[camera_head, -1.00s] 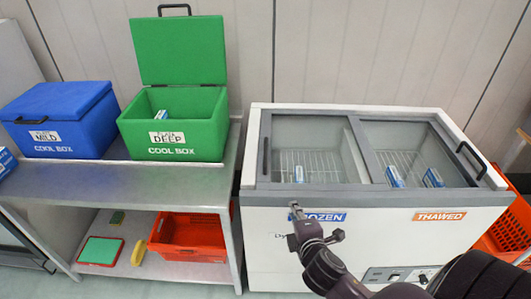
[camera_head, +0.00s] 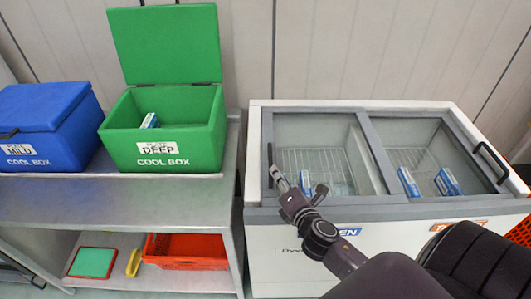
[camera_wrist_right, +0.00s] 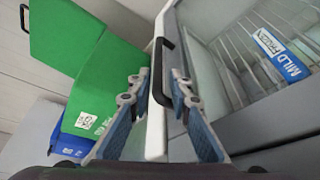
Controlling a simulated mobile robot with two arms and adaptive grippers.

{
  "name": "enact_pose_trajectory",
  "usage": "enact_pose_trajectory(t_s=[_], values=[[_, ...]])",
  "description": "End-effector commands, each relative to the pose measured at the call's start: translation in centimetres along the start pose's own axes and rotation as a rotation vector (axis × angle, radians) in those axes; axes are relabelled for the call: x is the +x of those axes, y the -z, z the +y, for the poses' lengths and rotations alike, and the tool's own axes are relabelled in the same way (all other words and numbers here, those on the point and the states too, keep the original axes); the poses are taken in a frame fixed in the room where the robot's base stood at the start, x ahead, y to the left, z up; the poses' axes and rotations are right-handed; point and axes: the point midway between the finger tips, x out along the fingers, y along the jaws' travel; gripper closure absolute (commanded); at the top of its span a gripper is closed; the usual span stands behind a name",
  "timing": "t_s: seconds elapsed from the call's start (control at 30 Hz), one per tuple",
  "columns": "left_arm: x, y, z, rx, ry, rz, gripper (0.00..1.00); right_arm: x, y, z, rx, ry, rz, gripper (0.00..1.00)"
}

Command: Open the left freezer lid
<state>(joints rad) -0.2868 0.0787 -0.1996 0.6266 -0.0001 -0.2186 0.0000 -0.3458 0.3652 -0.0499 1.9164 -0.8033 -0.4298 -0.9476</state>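The freezer (camera_head: 256,150) is a white chest with two glass lids. The left lid (camera_head: 315,130) is shut, and its dark handle (camera_head: 269,156) stands at its left edge. The handle also shows in the wrist view (camera_wrist_right: 157,70). My right gripper (camera_head: 292,182) is open at the front left corner of the lid, close to the handle's near end. In the wrist view its two fingers (camera_wrist_right: 158,78) are apart, with the handle and white freezer rim between them in the picture. I cannot tell whether they touch the handle. My left gripper is not in view.
The right lid (camera_head: 430,135) is shut, with blue-white packs (camera_head: 408,182) under the glass. Left of the freezer, a steel table (camera_head: 110,190) carries an open green cool box (camera_head: 165,110) and a closed blue one (camera_head: 45,125). An orange tote (camera_head: 190,252) sits on the lower shelf.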

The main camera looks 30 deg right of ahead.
Motion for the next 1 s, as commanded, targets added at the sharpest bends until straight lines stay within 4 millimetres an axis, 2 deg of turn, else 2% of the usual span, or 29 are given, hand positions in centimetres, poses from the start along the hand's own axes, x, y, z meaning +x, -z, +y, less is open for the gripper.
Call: enact_pose_trajectory(t_s=[0.17, 0.43, 0.7, 1.0], values=[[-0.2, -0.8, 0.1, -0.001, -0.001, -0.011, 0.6, 0.6, 0.0, 0.0, 0.002, 0.0, 0.0, 0.81], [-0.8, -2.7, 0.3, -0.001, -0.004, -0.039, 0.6, 4.6, -0.1, 0.1, 0.002, 0.0, -0.002, 0.81], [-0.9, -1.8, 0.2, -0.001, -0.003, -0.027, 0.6, 7.4, 0.0, 0.0, 0.002, 0.001, -0.001, 0.81], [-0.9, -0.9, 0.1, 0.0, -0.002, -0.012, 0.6, 7.8, 0.0, 0.0, 0.002, 0.001, 0.0, 0.81]])
